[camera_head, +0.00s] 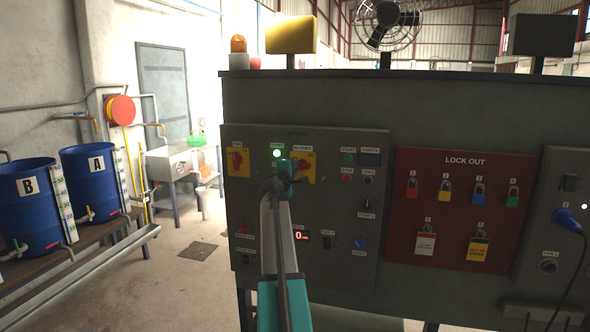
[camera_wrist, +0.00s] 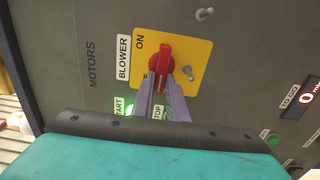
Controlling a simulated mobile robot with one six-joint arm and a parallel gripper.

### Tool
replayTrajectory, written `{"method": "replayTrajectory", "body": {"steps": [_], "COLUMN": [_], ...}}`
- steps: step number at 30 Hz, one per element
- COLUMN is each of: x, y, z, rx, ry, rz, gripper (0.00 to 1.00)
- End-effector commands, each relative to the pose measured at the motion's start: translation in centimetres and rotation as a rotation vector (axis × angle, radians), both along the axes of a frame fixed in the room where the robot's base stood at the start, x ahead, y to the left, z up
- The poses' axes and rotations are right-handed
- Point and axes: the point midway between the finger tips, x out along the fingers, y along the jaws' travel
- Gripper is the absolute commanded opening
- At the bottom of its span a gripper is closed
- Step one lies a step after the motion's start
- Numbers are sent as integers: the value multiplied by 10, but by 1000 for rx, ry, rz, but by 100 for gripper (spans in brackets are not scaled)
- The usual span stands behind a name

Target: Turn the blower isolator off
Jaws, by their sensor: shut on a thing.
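The blower isolator is a red handle (camera_wrist: 160,62) on a yellow plate (camera_wrist: 197,55), beside a white BLOWER label (camera_wrist: 124,57). In the wrist view the handle stands upright in the picture, with the word ON left of its upper end. A second marking near its lower left is mostly hidden. My gripper (camera_wrist: 163,88) is shut on the handle's lower part with its two purple-grey fingers. In the head view the yellow plate (camera_head: 309,165) shows right of my gripper (camera_head: 291,168), which hides most of the handle.
Another red isolator on yellow (camera_head: 238,162) is to the left. A lit green lamp (camera_head: 277,153) is close to my gripper. START (camera_wrist: 130,109) and STOP labels lie by the fingers. The red LOCK OUT board (camera_head: 460,210) with several padlocks is to the right.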

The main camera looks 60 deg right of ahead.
Motion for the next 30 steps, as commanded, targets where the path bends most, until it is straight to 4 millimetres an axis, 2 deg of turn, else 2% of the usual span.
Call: {"method": "replayTrajectory", "body": {"steps": [2,3,6,20,30], "x": [0,0,0,-1,-10], "y": [0,0,0,3,29], "z": [-1,-1,-1,-1,-2], "rx": [0,0,0,0,0], "ry": [3,3,3,0,0], "rz": [-1,-1,-1,0,0], "gripper": [0,15,32,32,32]}}
